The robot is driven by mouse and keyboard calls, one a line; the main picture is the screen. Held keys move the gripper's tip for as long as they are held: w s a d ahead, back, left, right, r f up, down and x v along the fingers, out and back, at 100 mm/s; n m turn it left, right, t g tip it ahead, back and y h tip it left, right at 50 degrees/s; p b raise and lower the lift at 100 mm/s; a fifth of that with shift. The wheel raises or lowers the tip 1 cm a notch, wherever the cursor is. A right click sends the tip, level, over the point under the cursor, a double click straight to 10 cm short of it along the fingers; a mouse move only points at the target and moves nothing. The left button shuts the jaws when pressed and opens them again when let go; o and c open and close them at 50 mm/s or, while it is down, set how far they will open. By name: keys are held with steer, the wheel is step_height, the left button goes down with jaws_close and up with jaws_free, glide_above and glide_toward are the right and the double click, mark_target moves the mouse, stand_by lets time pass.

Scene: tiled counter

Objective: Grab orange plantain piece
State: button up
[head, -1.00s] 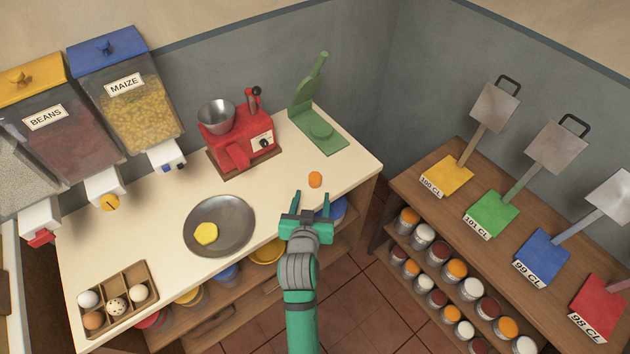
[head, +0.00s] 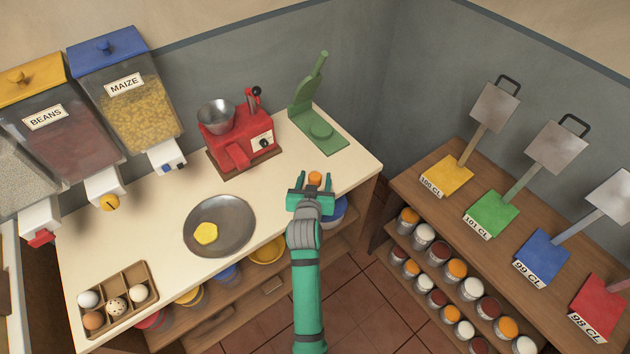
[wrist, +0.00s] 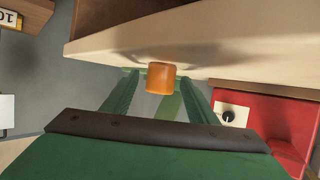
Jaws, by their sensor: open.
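The orange plantain piece (head: 315,178) sits on the cream counter near its right end. My gripper (head: 315,181) is open, and in the head view its two fingers stand one on each side of the piece. In the wrist view the plantain piece (wrist: 161,77) shows between the two green fingers (wrist: 156,85), with a visible gap on each side. I cannot tell whether any part of the gripper touches it.
A metal plate (head: 240,213) with a yellow piece (head: 205,233) lies to the left. A red grinder (head: 233,160) and a green press (head: 318,130) stand behind. An egg box (head: 128,272) is at the front left. The counter between plate and gripper is clear.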

steer(key=c, duration=1.1)
steer(key=shift+c, duration=0.3)
